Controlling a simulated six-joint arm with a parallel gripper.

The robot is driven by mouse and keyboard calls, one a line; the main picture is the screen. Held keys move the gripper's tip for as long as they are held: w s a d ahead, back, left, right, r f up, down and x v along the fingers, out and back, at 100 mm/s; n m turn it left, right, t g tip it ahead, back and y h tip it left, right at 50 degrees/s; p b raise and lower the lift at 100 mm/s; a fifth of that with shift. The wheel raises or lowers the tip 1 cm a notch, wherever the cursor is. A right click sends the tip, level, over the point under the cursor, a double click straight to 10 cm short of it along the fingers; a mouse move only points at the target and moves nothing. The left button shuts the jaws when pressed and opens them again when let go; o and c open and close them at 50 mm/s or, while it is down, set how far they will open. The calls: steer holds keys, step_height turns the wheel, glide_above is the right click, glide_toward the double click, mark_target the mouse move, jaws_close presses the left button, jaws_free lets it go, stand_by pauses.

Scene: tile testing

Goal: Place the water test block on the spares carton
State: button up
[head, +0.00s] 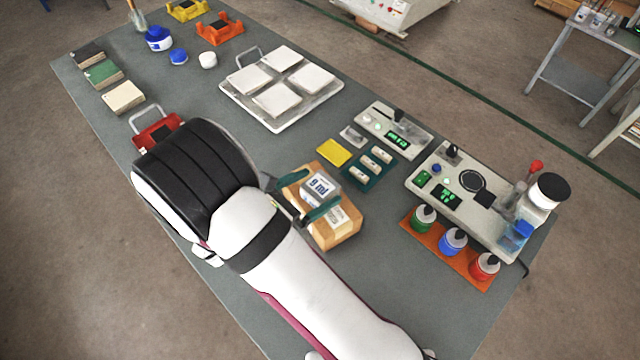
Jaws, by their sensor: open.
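The spares carton (345,232) is a brown cardboard box with a pale label, on the grey table in front of the instruments. A small grey-white block with dark lettering (322,186), which looks like the water test block, sits over the top of the carton, seemingly resting on it. My gripper (317,192) is at the carton's top with its green fingers apart, one on each side of the block. Whether the fingers touch the block cannot be told. My arm comes in from the lower right and hides part of the table.
A yellow sponge-like block (333,152) and a dark green tray (369,169) with white pieces lie just behind the carton. Right of it stand an orange rack (446,250) of bottles and a test instrument (470,195). A white tray of tiles (281,92) lies farther back.

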steer(key=v, duration=1)
steer(key=s+d+r+m+g+y, duration=0.1)
steer(key=s+d+r+m+g, duration=0.3)
steer(key=d+m, duration=0.4)
steer(key=s+d+r+m+g+y, duration=0.1)
steer(key=s+d+r+m+g, duration=0.1)
steer(key=s+d+m+g, duration=0.4)
steer(key=s+r+m+y, duration=0.1)
steer(key=s+m+y, duration=0.2)
steer(key=m, duration=0.6)
steer(key=s+r+m+y, duration=0.1)
steer(key=s+m+y, duration=0.2)
steer(key=m+y, duration=0.3)
steer(key=m, duration=0.3)
steer(key=shift+r+m, duration=0.3)
steer(key=shift+d, duration=0.15)
